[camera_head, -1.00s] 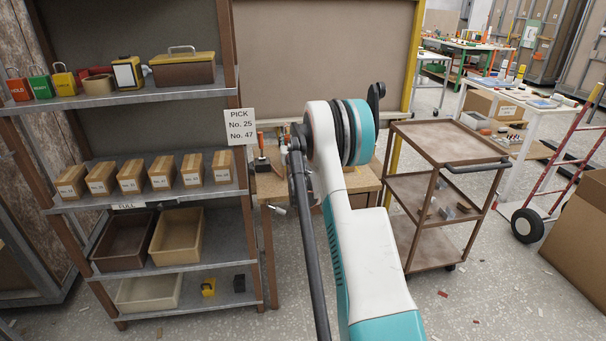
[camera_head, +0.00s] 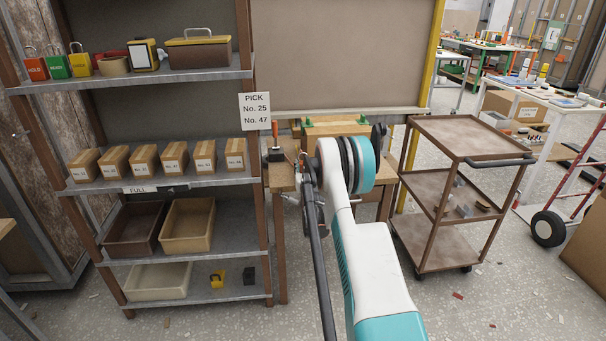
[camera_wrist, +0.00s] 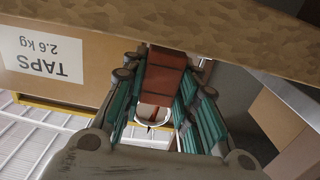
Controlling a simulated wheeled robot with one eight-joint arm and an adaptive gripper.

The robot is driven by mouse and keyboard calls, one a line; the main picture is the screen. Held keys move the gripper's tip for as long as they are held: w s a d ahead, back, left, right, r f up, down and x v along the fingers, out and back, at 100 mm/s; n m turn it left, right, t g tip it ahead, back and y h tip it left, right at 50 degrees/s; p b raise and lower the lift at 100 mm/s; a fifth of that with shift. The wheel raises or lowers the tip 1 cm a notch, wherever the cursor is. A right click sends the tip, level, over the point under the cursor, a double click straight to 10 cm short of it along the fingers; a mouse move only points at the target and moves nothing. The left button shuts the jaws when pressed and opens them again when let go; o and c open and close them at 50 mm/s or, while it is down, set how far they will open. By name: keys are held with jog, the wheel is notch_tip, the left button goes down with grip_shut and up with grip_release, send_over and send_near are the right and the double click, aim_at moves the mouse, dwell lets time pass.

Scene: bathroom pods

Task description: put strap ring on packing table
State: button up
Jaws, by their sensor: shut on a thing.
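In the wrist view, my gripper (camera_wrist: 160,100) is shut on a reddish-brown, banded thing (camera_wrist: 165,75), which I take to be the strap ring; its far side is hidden. A thin white ring shape (camera_wrist: 152,124) shows below it between the fingers. In the head view, my arm hides my gripper and the held thing. A wooden-topped table (camera_head: 282,178) stands behind my arm, beside the shelf rack. I cannot tell whether it or the white table (camera_head: 530,97) at the right is the packing table.
A carton marked TAPS (camera_wrist: 60,62) and a brown board edge (camera_wrist: 180,28) are close to my gripper. The shelf rack (camera_head: 170,185) holds cartons, bins and padlocks. A brown cart (camera_head: 460,135) stands right of my arm. Grey floor shows in front of it.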

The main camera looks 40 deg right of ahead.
jog(key=shift+f, duration=0.6)
jog(key=shift+f, duration=0.1)
jog(key=o, duration=1.1)
jog(key=shift+s, duration=0.1)
jog(key=p+v, duration=0.4)
jog(key=v, duration=0.8)
